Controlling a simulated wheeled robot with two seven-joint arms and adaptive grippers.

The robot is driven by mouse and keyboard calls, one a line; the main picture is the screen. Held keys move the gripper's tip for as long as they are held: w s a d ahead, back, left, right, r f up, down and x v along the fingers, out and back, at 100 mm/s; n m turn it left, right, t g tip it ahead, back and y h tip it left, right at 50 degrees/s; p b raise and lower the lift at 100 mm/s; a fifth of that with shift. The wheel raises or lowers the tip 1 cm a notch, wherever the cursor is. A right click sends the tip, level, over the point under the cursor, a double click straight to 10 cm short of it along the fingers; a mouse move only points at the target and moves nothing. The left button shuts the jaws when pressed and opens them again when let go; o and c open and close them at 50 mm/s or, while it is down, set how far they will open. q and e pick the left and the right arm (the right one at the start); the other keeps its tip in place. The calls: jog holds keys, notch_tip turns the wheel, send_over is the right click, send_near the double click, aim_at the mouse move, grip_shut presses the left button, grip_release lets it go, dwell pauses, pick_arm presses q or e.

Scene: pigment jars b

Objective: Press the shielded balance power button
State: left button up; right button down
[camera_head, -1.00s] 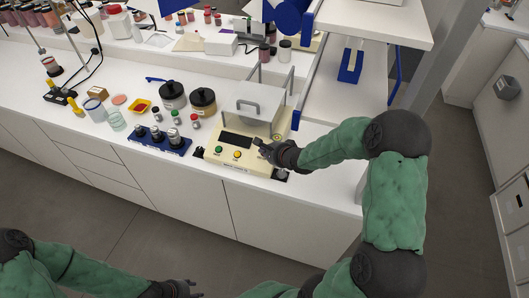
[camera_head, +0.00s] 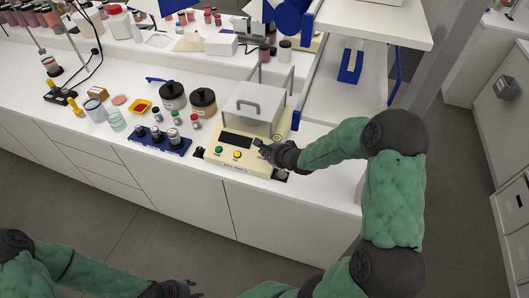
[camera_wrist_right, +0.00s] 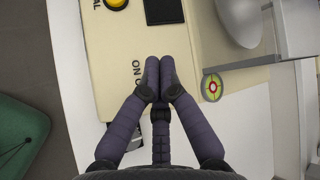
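The shielded balance (camera_head: 226,165) is a cream box with a clear shield (camera_head: 253,105) on top, standing at the counter's front edge. Its front panel carries a green button (camera_head: 219,149), a yellow button (camera_head: 238,155) and a dark display (camera_head: 237,139). My right gripper (camera_head: 261,146) is over the panel's right side. In the right wrist view its fingertips (camera_wrist_right: 153,73) are together with nothing between them, beside a partly covered "ON" label (camera_wrist_right: 136,70). No button shows at the fingertips; whether they touch the panel I cannot tell. My left gripper (camera_head: 191,291) is low, partly cut off.
A blue rack (camera_head: 150,143) with dark bottles stands left of the balance. Two dark jars (camera_head: 172,97) (camera_head: 203,103) are behind it. A round bubble level (camera_wrist_right: 211,87) sits at the balance's corner. A white shelf unit (camera_head: 345,100) rises at the right.

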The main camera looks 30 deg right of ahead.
jog(key=shift+d+f, duration=0.1)
jog(key=shift+f, duration=0.1)
jog(key=shift+w+d+f, duration=0.1)
jog(key=shift+w+f, duration=0.05)
jog(key=shift+f, duration=0.3)
dwell(0.8)
jog(key=shift+r, duration=0.15)
jog(key=shift+s+a+r+p, duration=0.1)
jog(key=shift+a+r+p, duration=0.05)
jog(key=shift+r+p, duration=0.3)
jog(key=shift+s+a+r+p, duration=0.1)
jog(key=shift+r+p, duration=0.2)
jog(key=shift+p, duration=0.2)
jog(key=r+p, duration=0.1)
jog(key=r, duration=0.1)
jog(key=s+a+r+p, duration=0.1)
jog(key=p, duration=0.1)
jog(key=r+p, duration=0.2)
jog(key=shift+s+a+r, duration=0.2)
jog(key=shift+a+r, duration=0.1)
dwell(0.5)
